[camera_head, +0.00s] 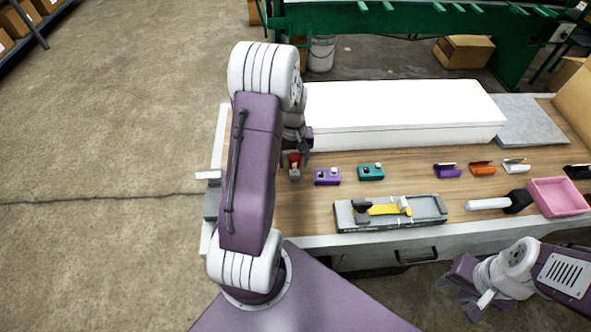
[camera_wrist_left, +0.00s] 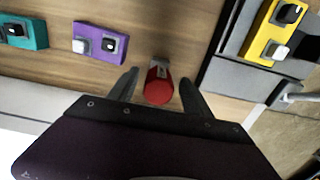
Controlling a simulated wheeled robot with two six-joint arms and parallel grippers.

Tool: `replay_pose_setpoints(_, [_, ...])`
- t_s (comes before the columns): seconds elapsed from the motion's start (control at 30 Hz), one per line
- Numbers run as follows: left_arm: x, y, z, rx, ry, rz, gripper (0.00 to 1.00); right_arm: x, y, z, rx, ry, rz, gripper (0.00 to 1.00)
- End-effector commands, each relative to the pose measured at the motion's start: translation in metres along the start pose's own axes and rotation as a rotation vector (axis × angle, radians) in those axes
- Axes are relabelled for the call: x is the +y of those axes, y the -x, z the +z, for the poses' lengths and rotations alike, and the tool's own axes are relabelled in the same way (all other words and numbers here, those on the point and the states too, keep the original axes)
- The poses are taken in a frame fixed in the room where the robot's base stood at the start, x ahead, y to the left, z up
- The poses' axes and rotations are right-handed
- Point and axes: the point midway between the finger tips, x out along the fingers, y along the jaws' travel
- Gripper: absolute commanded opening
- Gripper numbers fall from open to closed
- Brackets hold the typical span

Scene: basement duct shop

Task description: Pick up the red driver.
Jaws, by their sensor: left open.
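The red driver (camera_wrist_left: 158,88) stands out between the two fingers of my left gripper (camera_wrist_left: 158,80) in the left wrist view. Its red end faces the camera, and a pale grey part shows beyond it. The fingers are apart, with a visible gap on each side of the driver. In the head view the red driver (camera_head: 293,160) is partly hidden by my left arm, and my left gripper (camera_head: 302,150) is right at it, above the bench. My right gripper (camera_head: 478,300) is at the lower right, off the bench front; its finger opening is unclear.
A purple block (camera_head: 327,177) and a teal block (camera_head: 370,172) lie right of the driver. A grey tray with a yellow tool (camera_head: 385,210) lies nearer the front edge. A long white box (camera_head: 400,115) stands behind. A pink bin (camera_head: 558,197) is at the right.

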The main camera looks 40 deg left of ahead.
Motion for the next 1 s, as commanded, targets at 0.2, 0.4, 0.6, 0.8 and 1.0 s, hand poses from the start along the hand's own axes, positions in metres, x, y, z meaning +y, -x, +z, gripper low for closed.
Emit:
replay_pose_setpoints(0.2, [0.004, -0.036, 0.003, -0.006, 0.0, -0.002, 0.58, 0.0, 0.002, 0.0, 0.0, 0.0, 0.0, 0.36])
replay_pose_setpoints(0.4, [0.004, -0.052, 0.002, -0.001, 0.0, 0.0, 0.58, 0.0, 0.002, 0.0, 0.0, 0.0, 0.0, 0.36])
replay_pose_setpoints(0.6, [0.004, -0.051, 0.002, 0.0, 0.0, 0.0, 0.44, 0.0, 0.002, 0.0, 0.0, 0.0, 0.0, 0.36])
replay_pose_setpoints(0.8, [0.004, -0.051, 0.002, 0.0, 0.0, 0.0, 0.0, 0.0, 0.002, 0.0, 0.0, 0.0, 0.0, 0.36])
replay_pose_setpoints(1.0, [0.004, -0.051, 0.002, 0.0, 0.0, 0.0, 0.0, 0.0, 0.002, 0.0, 0.0, 0.0, 0.0, 0.36])
